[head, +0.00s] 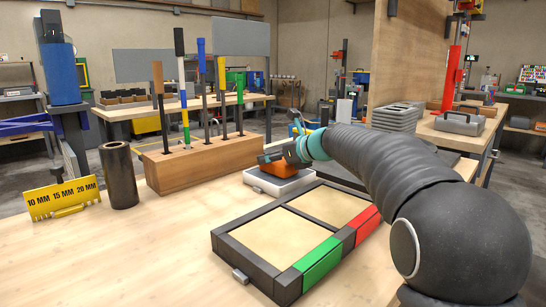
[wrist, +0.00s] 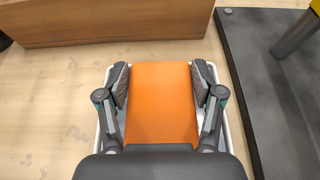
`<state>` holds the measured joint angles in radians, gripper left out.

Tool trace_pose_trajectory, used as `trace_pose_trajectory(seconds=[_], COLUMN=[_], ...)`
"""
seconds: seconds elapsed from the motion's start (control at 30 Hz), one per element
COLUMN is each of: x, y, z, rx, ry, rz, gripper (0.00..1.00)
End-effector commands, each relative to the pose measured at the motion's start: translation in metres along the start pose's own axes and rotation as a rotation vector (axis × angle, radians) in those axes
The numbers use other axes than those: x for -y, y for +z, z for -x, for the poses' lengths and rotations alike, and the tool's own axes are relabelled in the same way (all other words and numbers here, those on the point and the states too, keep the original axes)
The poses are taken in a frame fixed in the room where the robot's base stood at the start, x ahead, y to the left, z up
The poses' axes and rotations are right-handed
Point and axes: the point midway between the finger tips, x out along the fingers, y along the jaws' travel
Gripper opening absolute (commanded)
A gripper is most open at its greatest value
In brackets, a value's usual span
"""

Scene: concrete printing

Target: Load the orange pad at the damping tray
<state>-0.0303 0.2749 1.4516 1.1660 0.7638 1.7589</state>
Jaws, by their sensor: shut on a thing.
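The orange pad (wrist: 163,110) is between the two fingers of my gripper (wrist: 162,85) in the wrist view, with a finger pressed to each side. The white damping tray (wrist: 104,135) shows as a rim around the pad and fingers. In the head view, my gripper (head: 284,152) is low over the white tray (head: 282,190), with the orange pad (head: 284,169) at the tray's top. My gripper partly hides the pad. I cannot tell whether the pad's underside rests on the tray.
A wooden block (head: 210,160) with several upright tools stands behind the tray. A black two-part frame (head: 220,242) with green and red sections lies in front. A dark cylinder (head: 119,175) and yellow gauge (head: 62,199) stand left. A dark slab (wrist: 262,80) lies right of the tray.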

Motion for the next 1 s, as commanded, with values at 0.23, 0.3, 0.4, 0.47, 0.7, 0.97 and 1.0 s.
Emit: trace_pose_trajectory(seconds=[0.23,0.3,0.4,0.47,0.7,0.97,1.0], x=[0.000,0.000,0.000,0.000,0.000,0.000,0.000], y=[-0.003,-0.002,0.004,0.009,0.024,0.039,0.042], z=[-0.001,-0.001,0.002,0.004,0.010,0.016,0.017], rx=[-0.005,-0.005,-0.005,-0.005,-0.002,-0.001,-0.001], ry=[0.002,0.002,0.002,0.001,0.001,0.000,0.000], rz=[-0.002,-0.002,-0.002,-0.002,0.000,0.002,0.001], gripper=[0.33,0.33,0.33,0.33,0.33,0.33,0.33])
